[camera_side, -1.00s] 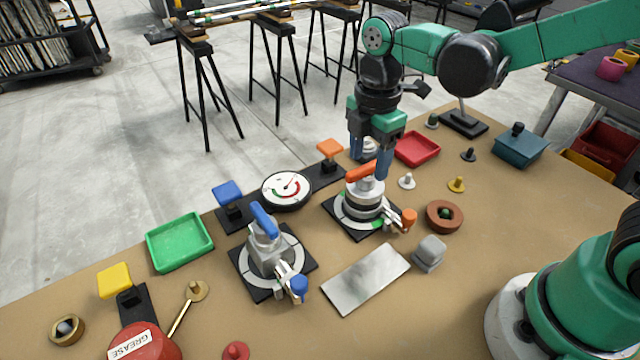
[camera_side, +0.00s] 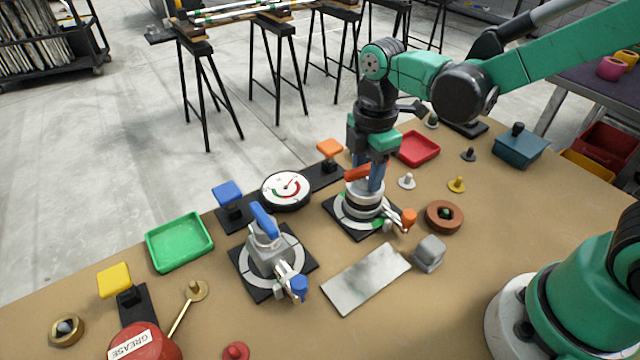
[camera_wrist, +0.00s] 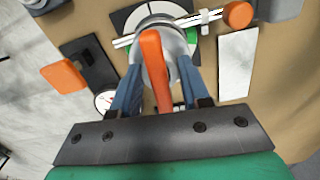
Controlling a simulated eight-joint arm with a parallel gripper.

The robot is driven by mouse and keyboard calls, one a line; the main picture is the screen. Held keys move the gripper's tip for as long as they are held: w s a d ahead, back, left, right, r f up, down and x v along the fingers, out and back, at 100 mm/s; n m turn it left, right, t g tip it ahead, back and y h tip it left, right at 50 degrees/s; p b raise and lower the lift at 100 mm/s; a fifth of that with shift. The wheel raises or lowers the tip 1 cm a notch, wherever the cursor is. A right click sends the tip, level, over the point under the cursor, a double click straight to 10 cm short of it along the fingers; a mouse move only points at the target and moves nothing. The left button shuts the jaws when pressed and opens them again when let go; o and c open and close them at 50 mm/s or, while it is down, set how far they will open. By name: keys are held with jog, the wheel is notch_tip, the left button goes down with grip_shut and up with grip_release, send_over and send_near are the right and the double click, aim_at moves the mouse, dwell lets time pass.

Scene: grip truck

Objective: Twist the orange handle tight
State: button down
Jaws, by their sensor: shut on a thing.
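The orange handle (camera_side: 358,172) is a bar on top of a round grey metal fitting (camera_side: 362,200), which stands on a black square base with a white and green ring. In the wrist view the orange handle (camera_wrist: 155,70) runs lengthwise between the blue fingers of my gripper (camera_wrist: 158,82). My gripper (camera_side: 368,178) is over the fitting in the side view, pointing down, shut on the handle. Its fingers hide part of the handle there. An orange-knobbed lever (camera_side: 408,217) sticks out at the fitting's lower right.
A similar fitting with a blue handle (camera_side: 264,220) stands to the left. A dial gauge (camera_side: 287,190) and an orange pad (camera_side: 329,149) are behind. A brown ring (camera_side: 444,216), grey block (camera_side: 429,253) and metal plate (camera_side: 366,279) lie near. A red tray (camera_side: 417,148) is behind right.

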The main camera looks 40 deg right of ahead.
aim_at(368, 165)
jog(key=m, duration=0.9)
jog(key=shift+m, duration=0.4)
jog(key=m, duration=0.9)
jog(key=shift+m, duration=0.4)
jog(key=c, duration=0.7)
grip_release()
jog(key=shift+r, duration=3.75)
